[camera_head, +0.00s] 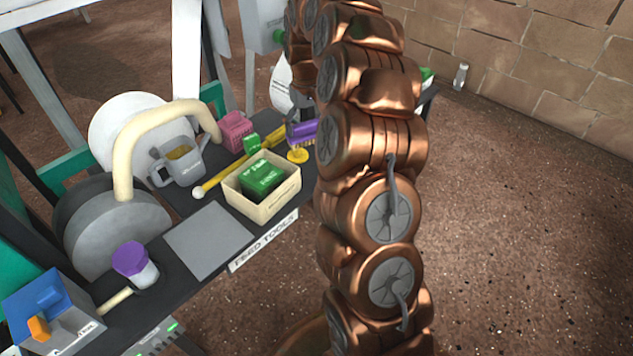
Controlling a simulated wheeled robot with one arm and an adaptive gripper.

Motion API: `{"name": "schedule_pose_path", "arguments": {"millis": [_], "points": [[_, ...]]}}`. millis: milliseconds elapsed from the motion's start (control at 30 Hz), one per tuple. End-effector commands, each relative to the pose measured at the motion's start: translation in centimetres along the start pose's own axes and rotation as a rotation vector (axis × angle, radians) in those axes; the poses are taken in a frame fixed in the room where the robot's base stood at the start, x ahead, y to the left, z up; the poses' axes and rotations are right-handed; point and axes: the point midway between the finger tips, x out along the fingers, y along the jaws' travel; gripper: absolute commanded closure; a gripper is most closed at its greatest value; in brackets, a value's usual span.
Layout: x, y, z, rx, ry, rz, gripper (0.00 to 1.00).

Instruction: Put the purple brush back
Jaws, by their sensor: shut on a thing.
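The purple brush (304,129) is at the far right end of the dark bench, just left of my copper arm. It has a purple back and pale bristles pointing down. My gripper (293,122) is mostly hidden behind the arm; a small grey part shows at the brush's left side, shut on it. A small yellow disc (298,156) is right below the bristles. I cannot tell whether the brush touches it or the bench. A bare grey square mat (208,240) lies at the bench's front edge, by the "FEED TOOLS" label (263,241).
A cream box (273,205) with green packs stands right of the mat. Behind are a yellow stick (224,177), a grey watering can (180,163) and a pink basket (235,131).

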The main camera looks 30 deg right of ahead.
Motion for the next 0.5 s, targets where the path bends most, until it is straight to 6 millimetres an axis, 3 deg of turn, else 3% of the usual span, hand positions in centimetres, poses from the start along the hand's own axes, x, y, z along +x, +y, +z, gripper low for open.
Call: {"name": "schedule_pose_path", "arguments": {"millis": [33, 200, 367, 500], "points": [[1.3, 1.1, 0.2, 0.01, -0.001, 0.0, 0.42], [2.4, 2.7, 0.4, 0.018, -0.002, 0.001, 0.42], [4.0, 2.8, 0.5, 0.018, -0.003, 0.002, 0.42], [6.5, 2.8, 0.5, 0.017, -0.004, 0.001, 0.42]]}}
